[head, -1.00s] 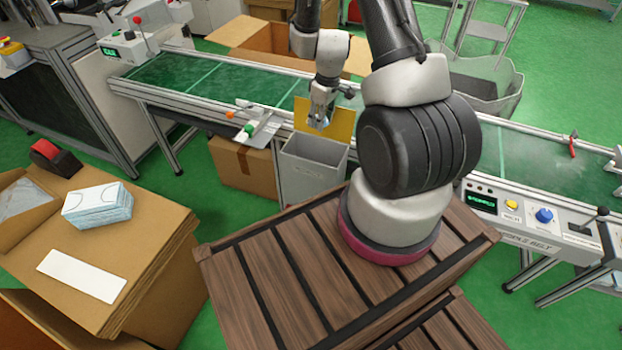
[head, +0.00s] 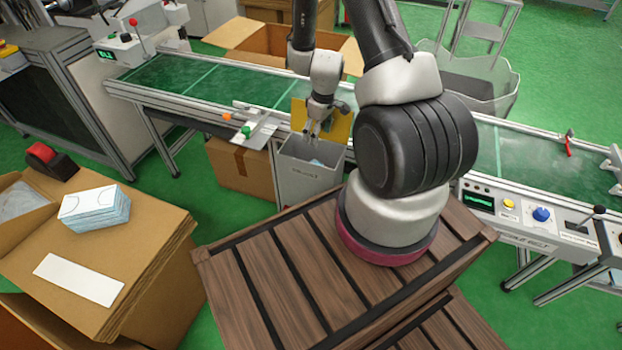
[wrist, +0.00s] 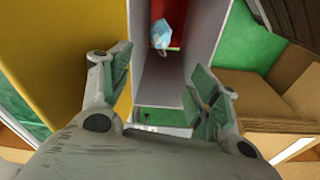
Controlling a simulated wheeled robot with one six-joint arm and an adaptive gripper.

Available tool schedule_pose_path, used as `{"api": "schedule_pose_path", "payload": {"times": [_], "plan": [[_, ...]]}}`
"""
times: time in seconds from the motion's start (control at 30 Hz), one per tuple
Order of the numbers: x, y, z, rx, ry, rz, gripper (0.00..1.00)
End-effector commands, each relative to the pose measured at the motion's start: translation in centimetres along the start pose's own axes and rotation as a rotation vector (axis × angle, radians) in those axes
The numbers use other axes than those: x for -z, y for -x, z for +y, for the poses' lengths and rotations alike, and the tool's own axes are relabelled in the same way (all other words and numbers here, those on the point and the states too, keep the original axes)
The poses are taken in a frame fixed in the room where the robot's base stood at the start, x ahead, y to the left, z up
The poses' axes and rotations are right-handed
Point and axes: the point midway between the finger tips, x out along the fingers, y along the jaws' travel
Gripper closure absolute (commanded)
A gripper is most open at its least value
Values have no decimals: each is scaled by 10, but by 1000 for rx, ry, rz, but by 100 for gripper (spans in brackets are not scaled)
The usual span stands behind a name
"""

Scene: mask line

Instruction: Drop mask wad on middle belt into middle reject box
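The mask wad (wrist: 161,34) is a small pale-blue crumple, apart from my fingers and within the opening of the grey reject box (wrist: 165,75). I cannot tell whether it is falling or resting on something. In the head view, the pale-blue wad (head: 316,162) shows at the mouth of the same box (head: 306,184), which stands in front of the middle belt (head: 262,92). My gripper (head: 317,134) points down over the box. In the wrist view, my gripper (wrist: 160,62) has its fingers spread wide with nothing between them.
A yellow panel (head: 340,122) stands upright behind the box. A cardboard box (head: 240,165) sits left of it under the belt. A wooden crate platform (head: 300,262) is in front. A mask stack (head: 95,205) lies on cartons at the left.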

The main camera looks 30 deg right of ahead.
Motion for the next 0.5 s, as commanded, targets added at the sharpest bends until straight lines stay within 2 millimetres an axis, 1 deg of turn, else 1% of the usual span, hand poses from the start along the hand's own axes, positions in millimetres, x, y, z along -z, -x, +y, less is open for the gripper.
{"api": "schedule_pose_path", "payload": {"times": [0.27,0.37,0.47,0.5], "plan": [[0,2,0,0,0,1,38],[1,11,0,-1,2,2,38],[1,29,0,-2,3,3,38],[1,38,0,-2,3,3,38]]}}
